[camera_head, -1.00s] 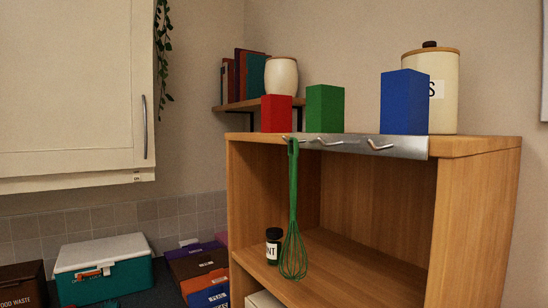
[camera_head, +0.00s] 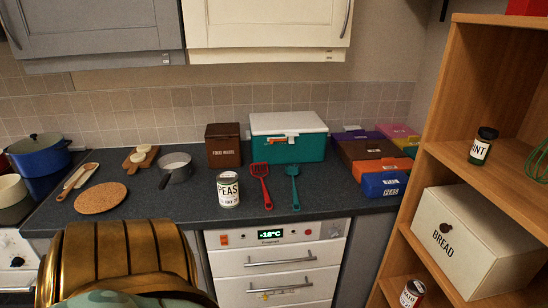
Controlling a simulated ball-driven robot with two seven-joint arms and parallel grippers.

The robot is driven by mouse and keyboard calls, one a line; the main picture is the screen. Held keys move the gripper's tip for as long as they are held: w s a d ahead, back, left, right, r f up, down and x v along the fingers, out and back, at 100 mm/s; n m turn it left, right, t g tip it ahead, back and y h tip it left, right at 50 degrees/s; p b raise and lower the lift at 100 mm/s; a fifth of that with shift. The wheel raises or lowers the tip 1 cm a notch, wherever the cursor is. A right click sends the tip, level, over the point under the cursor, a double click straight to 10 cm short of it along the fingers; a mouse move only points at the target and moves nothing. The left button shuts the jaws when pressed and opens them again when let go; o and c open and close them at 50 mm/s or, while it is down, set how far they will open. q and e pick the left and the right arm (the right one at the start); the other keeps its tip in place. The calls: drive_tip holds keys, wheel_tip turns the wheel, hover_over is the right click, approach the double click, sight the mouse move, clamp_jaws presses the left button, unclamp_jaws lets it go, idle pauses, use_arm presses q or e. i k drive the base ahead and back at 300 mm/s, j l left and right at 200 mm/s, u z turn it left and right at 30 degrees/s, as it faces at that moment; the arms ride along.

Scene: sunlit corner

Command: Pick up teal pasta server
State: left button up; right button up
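The teal pasta server (camera_head: 294,184) lies on the dark countertop (camera_head: 330,194), its head towards the wall and its handle towards the front edge. It lies just right of a red slotted utensil (camera_head: 262,185), with a small gap between them. The teal cool box with a white lid (camera_head: 287,137) stands behind both. Neither of my grippers shows in the head view. A gold ribbed part of mine fills the lower left.
A peas can (camera_head: 228,190) stands left of the red utensil, with a small pan (camera_head: 175,167) and a cork mat (camera_head: 101,198) further left. Colored boxes (camera_head: 384,184) and a wooden shelf (camera_head: 465,95) are at the right. Drawers (camera_head: 275,268) lie below the counter.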

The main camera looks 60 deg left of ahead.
sight(291, 170)
drive_tip(key=k+j+u, duration=0.1)
drive_tip(key=u, duration=1.6)
